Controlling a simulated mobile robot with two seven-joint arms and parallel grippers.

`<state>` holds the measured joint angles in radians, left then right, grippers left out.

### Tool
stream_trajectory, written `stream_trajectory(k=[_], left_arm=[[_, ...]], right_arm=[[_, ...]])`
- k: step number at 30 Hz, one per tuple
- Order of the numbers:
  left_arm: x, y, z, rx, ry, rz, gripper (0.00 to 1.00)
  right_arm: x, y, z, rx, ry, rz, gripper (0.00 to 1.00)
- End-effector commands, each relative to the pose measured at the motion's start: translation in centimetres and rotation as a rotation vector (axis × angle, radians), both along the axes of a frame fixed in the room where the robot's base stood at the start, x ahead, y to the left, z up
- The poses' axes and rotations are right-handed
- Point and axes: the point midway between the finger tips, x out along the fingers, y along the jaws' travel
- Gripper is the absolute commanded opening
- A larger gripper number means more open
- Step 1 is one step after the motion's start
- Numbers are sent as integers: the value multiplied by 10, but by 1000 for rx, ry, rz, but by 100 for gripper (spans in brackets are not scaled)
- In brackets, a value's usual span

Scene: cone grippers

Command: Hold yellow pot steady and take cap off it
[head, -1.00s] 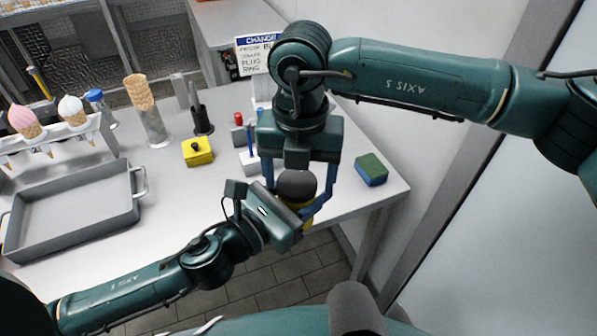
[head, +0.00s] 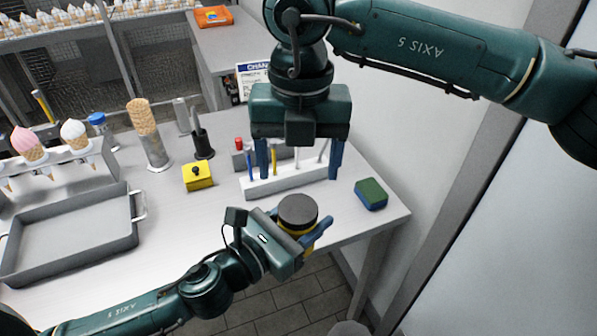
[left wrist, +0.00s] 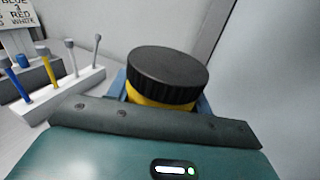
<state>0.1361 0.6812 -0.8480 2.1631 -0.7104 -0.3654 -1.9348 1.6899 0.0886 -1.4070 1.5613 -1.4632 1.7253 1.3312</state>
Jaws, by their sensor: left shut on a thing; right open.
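The yellow pot (left wrist: 150,101) is held in my left gripper (head: 314,226), near the front edge of the table. Its black ribbed cap (head: 298,209) sits on top of the pot. The cap also shows on the pot in the left wrist view (left wrist: 167,72). The lower part of the pot is hidden by the left gripper. My right gripper (head: 299,162) is open and empty, fingers pointing down, apart from the cap and above it in the head view.
A white rack (head: 285,180) with several coloured tools stands behind the pot. A green and blue sponge (head: 371,193) lies to the right. A yellow box (head: 197,177), a grey tray (head: 70,238) and a cone stand (head: 60,165) are to the left.

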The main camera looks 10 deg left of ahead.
Motion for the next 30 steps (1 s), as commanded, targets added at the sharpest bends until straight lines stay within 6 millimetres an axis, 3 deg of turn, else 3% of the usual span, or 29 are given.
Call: stream_trajectory(k=[15,26,30], left_arm=[[0,0,1,0,-1,0,0],[0,0,1,0,-2,0,0],[0,0,1,0,-1,0,0]], right_arm=[[1,1,-70,-1,2,-3,74],[1,1,-78,-1,1,-3,74],[1,1,-77,-1,1,-3,65]])
